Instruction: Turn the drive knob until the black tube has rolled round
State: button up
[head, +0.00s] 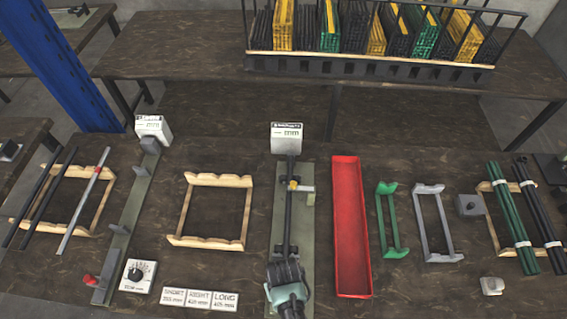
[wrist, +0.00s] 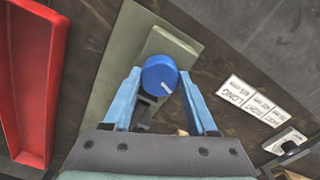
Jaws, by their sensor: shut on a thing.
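The black tube (head: 288,225) lies lengthwise along the narrow green-grey fixture (head: 306,240) at the middle of the bench, below a white "mm" display (head: 286,137). A small yellow part (head: 293,185) sits by the tube. My gripper (head: 288,298) is over the near end of the fixture and hides the knob in the head view. In the wrist view, the blue drive knob (wrist: 160,75), with a pale mark on its face, is between the two light-blue fingers of my gripper (wrist: 161,88). The fingers are shut on it.
A red tray (head: 350,225) lies right of the fixture, with a green rack (head: 391,222) beyond it. An empty wooden rack (head: 247,212) stands to the left. SHORT, RIGHT and LONG labels (head: 199,299) and a dial box (head: 137,276) lie at the front left.

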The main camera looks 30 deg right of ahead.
dwell(0.5)
jog(key=o, duration=1.4)
jog(key=shift+c, duration=0.2)
jog(key=shift+r, duration=0.1)
notch_tip(320, 180, up, 13)
